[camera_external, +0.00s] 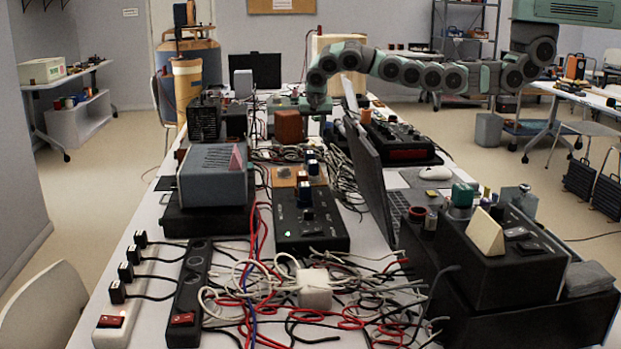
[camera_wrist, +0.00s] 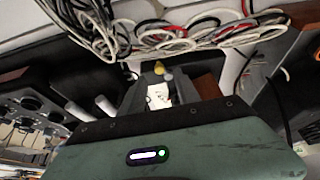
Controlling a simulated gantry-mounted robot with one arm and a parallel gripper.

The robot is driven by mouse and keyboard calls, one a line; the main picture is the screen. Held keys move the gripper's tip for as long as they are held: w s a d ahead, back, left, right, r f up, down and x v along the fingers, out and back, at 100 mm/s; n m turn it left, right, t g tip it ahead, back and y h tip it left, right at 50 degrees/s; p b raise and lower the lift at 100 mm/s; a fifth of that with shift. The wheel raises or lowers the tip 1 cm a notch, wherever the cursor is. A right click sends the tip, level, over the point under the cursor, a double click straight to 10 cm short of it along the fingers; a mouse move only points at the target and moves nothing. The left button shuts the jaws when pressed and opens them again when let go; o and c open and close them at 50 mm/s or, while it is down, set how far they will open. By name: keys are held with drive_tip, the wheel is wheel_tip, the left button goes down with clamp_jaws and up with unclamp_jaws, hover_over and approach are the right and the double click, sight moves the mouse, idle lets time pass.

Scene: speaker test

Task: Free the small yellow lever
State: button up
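A small yellow piece (camera_wrist: 159,68), which looks like the lever, shows in the wrist view just beyond my fingertips, at the top of a white part (camera_wrist: 158,96). My gripper (camera_wrist: 160,86) has its two dark fingers apart, one on each side of the white part. I cannot tell whether either finger touches it. In the external view my gripper (camera_external: 316,108) points down over the far middle of the table, beside a brown box (camera_external: 289,127). The lever cannot be made out in that view.
Bundled cables (camera_wrist: 190,35) lie close beyond the fingers. In the external view, an open laptop (camera_external: 368,170), a black mixer (camera_external: 405,140) and a grey device (camera_external: 212,175) crowd the table (camera_external: 150,218). Tangled wires (camera_external: 270,300) cover the near middle.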

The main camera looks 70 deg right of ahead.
drive_tip(key=v, duration=0.5)
drive_tip(key=shift+r+p, duration=0.1)
drive_tip(key=shift+p, duration=0.3)
